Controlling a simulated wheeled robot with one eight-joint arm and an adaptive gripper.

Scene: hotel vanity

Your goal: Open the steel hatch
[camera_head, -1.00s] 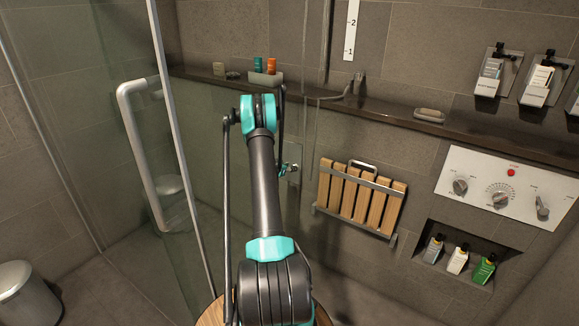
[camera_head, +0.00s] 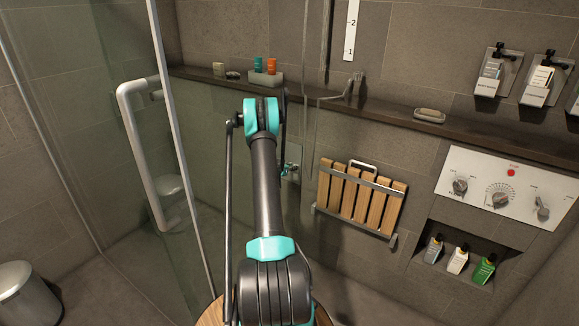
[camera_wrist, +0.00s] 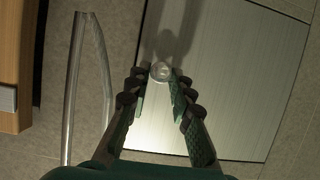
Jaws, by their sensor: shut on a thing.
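The steel hatch (camera_wrist: 225,75) is a brushed metal panel that fills much of the wrist view. A small round clear-looking knob (camera_wrist: 160,71) sits on its face, towards the left edge. My gripper (camera_wrist: 157,82) has its two dark, ridged fingers on either side of the knob, and it is shut on it. A dark shadow falls on the panel above the knob. I cannot tell whether the panel stands off the wall. In the head view my arm hides the gripper, and I cannot make out the hatch there.
A folded wooden slatted seat (camera_head: 360,197) hangs on the wall right of my arm. A glass door with a white handle (camera_head: 146,150) stands at the left. A dark ledge (camera_head: 390,109) runs across above.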

